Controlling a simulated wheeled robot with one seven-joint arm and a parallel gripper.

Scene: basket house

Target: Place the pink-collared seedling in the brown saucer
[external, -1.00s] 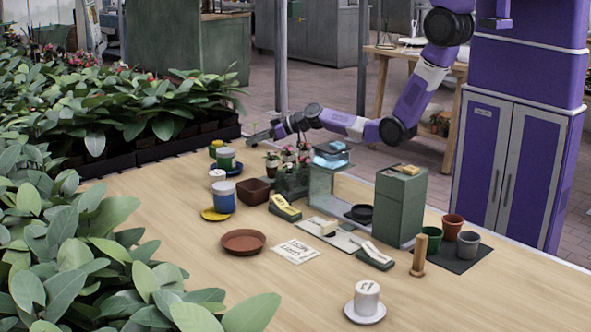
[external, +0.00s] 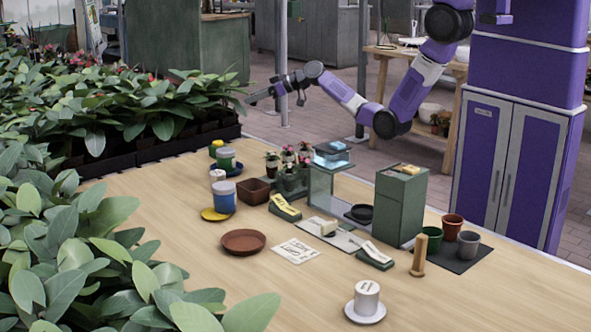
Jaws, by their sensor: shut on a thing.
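The brown saucer (external: 243,242) lies flat and empty on the table, left of the printed card. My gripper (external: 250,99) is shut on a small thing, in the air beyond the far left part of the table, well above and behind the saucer. The held thing is too small and blends into the dark foliage, so I cannot make out its shape or any pink collar. Several potted seedlings (external: 288,155) stand in and by a green holder (external: 291,183) near the table's far side. Their collar colours are too small to tell.
A glass-sided stand (external: 322,186) and tall green box (external: 400,208) stand to the right. Leafy plants crowd the left; the front table is mostly clear.

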